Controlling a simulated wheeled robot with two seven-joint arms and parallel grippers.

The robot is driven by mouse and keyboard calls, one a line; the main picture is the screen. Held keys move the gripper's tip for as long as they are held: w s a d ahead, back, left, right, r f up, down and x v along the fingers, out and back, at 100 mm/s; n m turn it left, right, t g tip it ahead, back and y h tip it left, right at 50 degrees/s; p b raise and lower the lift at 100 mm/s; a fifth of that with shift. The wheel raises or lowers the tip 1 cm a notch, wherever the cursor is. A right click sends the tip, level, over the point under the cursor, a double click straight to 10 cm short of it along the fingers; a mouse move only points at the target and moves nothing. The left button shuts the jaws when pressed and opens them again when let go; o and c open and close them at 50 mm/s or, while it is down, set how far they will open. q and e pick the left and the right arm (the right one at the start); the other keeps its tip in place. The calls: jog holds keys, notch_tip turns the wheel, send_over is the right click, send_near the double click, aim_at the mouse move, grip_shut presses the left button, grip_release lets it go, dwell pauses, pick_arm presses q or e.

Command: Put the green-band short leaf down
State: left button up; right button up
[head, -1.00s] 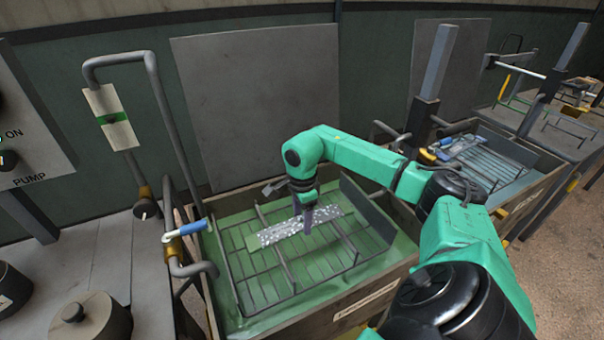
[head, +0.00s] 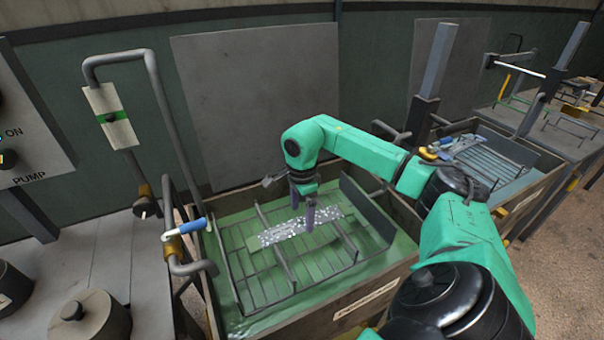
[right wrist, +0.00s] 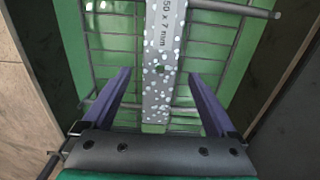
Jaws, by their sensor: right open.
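The short leaf (head: 275,235) is a flat grey bar with pale speckles. It lies across the wire rack in the green-liquid tank. In the right wrist view the leaf (right wrist: 160,85) carries printed size lettering and a small dark hole; no green band can be made out on it. My right gripper (head: 303,217) is over the leaf, with its purple fingers apart. In the right wrist view the open fingers (right wrist: 160,85) stand one on each side of the leaf, clear of its edges. My left gripper is not in view.
The wire rack (head: 262,291) sits in the green tank (head: 240,327), whose walls surround it. A pipe with a blue-handled valve (head: 186,228) stands at the tank's left. A second tank (head: 540,190) with a rack is at the right.

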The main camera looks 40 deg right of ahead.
aim_at(302, 223)
notch_tip(302, 223, up, 10)
jog(key=shift+b, duration=0.45)
